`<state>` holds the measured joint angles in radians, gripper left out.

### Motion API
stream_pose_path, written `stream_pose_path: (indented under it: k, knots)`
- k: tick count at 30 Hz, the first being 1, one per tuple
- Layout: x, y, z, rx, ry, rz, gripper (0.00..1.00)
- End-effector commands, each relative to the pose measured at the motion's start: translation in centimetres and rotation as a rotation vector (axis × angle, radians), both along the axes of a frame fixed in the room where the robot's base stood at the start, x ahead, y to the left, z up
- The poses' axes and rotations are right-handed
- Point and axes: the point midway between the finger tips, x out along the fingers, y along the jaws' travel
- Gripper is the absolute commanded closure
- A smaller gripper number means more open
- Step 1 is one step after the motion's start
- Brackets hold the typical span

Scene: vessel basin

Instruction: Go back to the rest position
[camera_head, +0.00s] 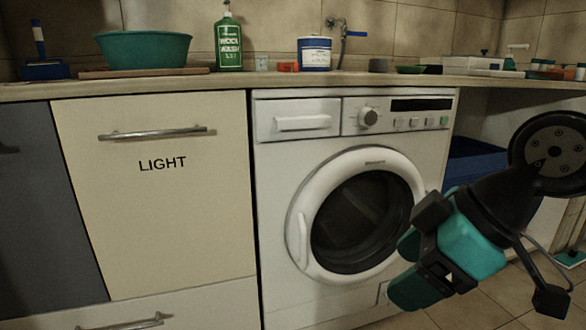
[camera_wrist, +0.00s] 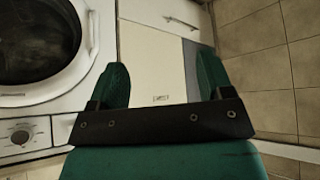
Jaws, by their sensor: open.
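My gripper (camera_head: 402,270) hangs in front of the lower right of the washing machine in the head view. Its teal fingers are apart and nothing is seen between them. In the wrist view the open gripper (camera_wrist: 162,82) shows its two green fingers with the cream cabinet front behind the gap. The white washing machine (camera_head: 275,180) has its round door shut; it also shows at the left of the wrist view (camera_wrist: 20,115). I cannot tell the exact distance from my gripper to the machine.
The worktop (camera_head: 230,82) holds a green basin (camera_head: 143,50), a green wool wash bottle (camera_head: 228,42) and a blue-and-white tub (camera_head: 314,53). A cream cabinet marked LIGHT (camera_head: 160,220) stands left of the machine. A blue bin (camera_head: 470,160) sits under the worktop at right. Tiled floor (camera_head: 480,305) shows below.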

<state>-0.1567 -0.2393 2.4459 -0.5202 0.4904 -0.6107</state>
Motion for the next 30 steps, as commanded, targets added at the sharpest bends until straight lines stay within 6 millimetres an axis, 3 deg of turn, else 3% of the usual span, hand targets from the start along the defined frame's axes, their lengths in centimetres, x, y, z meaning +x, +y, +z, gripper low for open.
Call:
stream_pose_path:
  k: [1, 7, 9, 17, 30]
  knots:
    - [-2.0, 0.0, 0.6, -0.005, 0.108, -0.07, 0.27]
    - [-8.8, -1.2, 0.4, -0.089, 0.484, -0.398, 0.27]
    - [-8.5, -1.2, 3.4, -0.085, 0.486, -0.406, 0.27]
    - [-8.4, -1.2, 12.1, -0.083, 0.483, -0.405, 0.27]
    - [-8.4, -1.1, 28.9, -0.081, 0.481, -0.404, 0.27]
